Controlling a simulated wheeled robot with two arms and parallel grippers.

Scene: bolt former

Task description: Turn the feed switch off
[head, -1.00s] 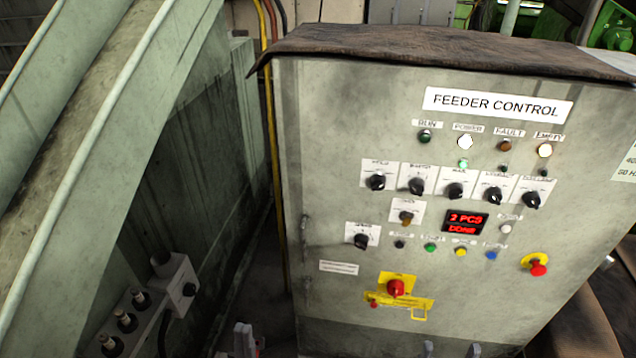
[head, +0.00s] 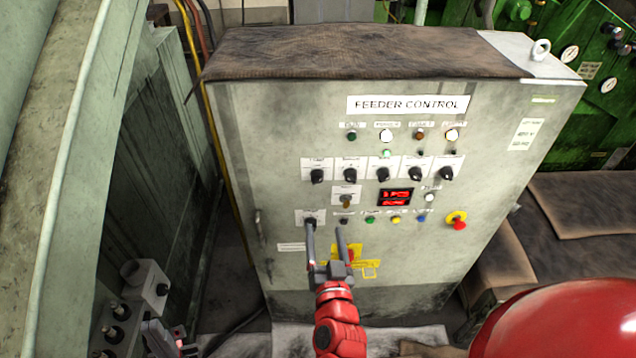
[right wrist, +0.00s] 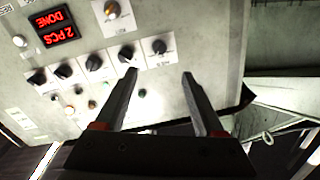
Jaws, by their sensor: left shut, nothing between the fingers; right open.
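The grey feeder control cabinet (head: 250,130) fills the middle of the head view. A row of several black rotary switches (head: 383,174) crosses its panel. Another black switch (head: 308,221) sits at lower left, close behind a fingertip; the small labels are unreadable, so I cannot tell which is the feed switch. My right gripper (head: 325,231) is open and empty, fingers upward before the lower left panel. In the right wrist view its fingertips (right wrist: 160,73) point toward the row's end switch (right wrist: 159,46), with nothing between them. My left gripper (head: 163,338) is shut at the lower left edge, partly cut off.
A red display (head: 395,197) reads 2 PCS DONE. A red emergency button (head: 458,222) on yellow is at right. A yellow plate (head: 347,251) lies partly behind my right gripper. A grey button box (head: 143,283) stands left of the cabinet. Brown mats (head: 590,200) lie right.

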